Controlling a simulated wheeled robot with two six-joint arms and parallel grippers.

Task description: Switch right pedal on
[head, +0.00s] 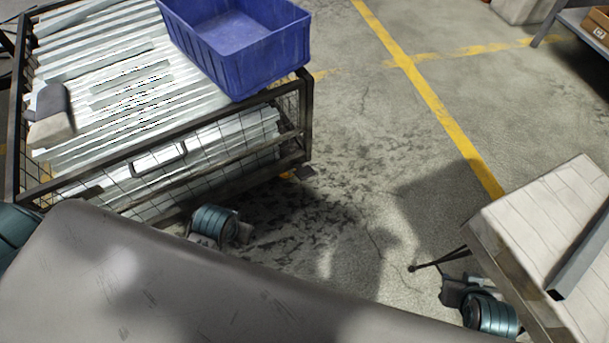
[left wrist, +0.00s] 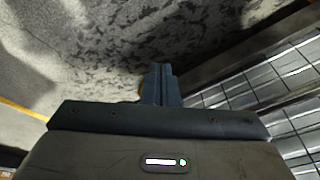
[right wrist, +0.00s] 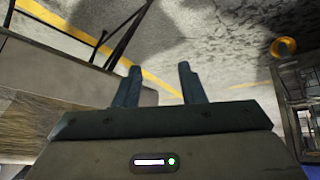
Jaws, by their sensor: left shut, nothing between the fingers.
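In the head view a small dark flat piece (head: 306,173), possibly the pedal, sticks out low at the near right corner of the wire cage cart (head: 150,152). Its on or off state is too small to tell. In the right wrist view an orange round part (right wrist: 285,47), perhaps a caster wheel, shows beside the cage. My left gripper (left wrist: 160,70) is shut and empty, over the floor beside the cage, with a bit of orange partly hidden behind its fingers. My right gripper (right wrist: 159,70) is open and empty above the floor.
The cage cart holds galvanized strips (head: 120,75) and a blue bin (head: 235,45). A pale slatted load (head: 555,215) with a metal bar stands at right, with thin dark rods (head: 440,262) near it. Concrete floor (head: 390,130) with yellow lines (head: 430,90) lies clear between.

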